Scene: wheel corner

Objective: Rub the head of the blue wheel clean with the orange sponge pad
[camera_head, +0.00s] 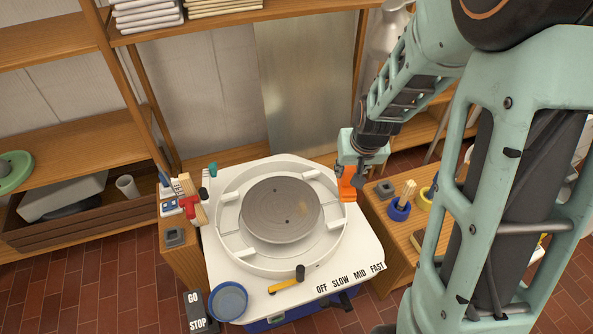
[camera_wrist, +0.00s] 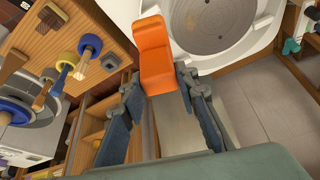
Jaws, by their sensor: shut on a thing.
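The wheel has a white top and splash pan (camera_head: 232,259), with a blue lower body (camera_head: 270,323) showing at its front. Its round grey-brown head (camera_head: 283,209) lies flat inside the pan; brownish smears and small dark spots show on it. Part of the head (camera_wrist: 215,22) also shows at the top of the wrist view. My gripper (camera_head: 356,172) is shut on the orange sponge pad (camera_head: 347,189), just right of the pan and apart from the head. In the wrist view the orange pad (camera_wrist: 156,55) sticks out beyond the fingers of my gripper (camera_wrist: 166,92).
A lever (camera_head: 286,285) with a black knob lies by the OFF, SLOW, MID, FAST label. A blue bowl (camera_head: 228,301) sits at the front-left corner. Small tools (camera_head: 188,204) stand at the left. A wooden side table (camera_head: 385,237) with blue and yellow holders stands right.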

